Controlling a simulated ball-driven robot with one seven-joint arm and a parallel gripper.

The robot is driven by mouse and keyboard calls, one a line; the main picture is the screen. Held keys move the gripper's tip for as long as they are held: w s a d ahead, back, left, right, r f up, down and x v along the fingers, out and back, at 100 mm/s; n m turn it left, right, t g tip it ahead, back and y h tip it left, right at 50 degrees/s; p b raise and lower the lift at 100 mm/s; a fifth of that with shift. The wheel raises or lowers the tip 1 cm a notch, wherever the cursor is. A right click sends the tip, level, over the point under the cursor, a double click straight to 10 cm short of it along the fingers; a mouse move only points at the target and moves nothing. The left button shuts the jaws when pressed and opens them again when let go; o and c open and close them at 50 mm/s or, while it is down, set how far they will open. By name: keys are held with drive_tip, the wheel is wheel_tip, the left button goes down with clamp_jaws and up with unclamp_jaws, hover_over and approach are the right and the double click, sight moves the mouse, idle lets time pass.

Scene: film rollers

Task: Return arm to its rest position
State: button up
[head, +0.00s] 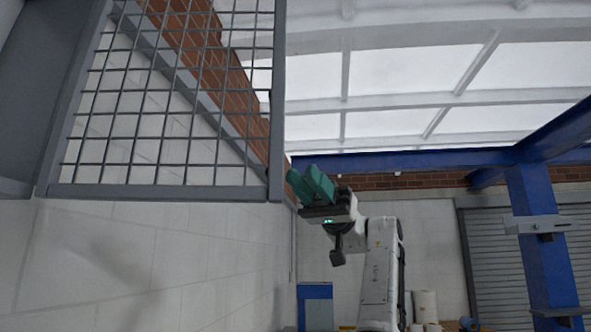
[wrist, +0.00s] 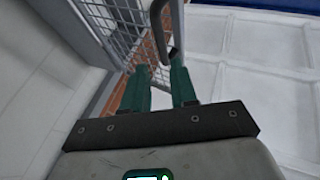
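My gripper (head: 312,184) is raised high in the head view, at the end of my white arm, with its green fingers pointing up and to the left. It is just right of the lower corner of a grey mesh panel. In the wrist view, the two green fingers of my gripper (wrist: 161,86) stand apart with a clear gap between them. Nothing is held in the gap. A dark curved handle (wrist: 163,30) shows just beyond the fingertips; I cannot tell whether they touch it.
The grey-framed mesh panel (head: 160,191) hangs over the upper left. A white block wall (head: 150,255) is below it. A blue steel post (head: 540,250) stands at the right before a roller shutter (head: 495,270). White rolls (head: 425,306) are low behind my arm. Open space surrounds the gripper's right side.

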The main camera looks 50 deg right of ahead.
drive_tip(key=shift+d+f, duration=0.1)
drive_tip(key=shift+d, duration=0.15)
drive_tip(key=shift+w+f, duration=0.1)
idle(0.4)
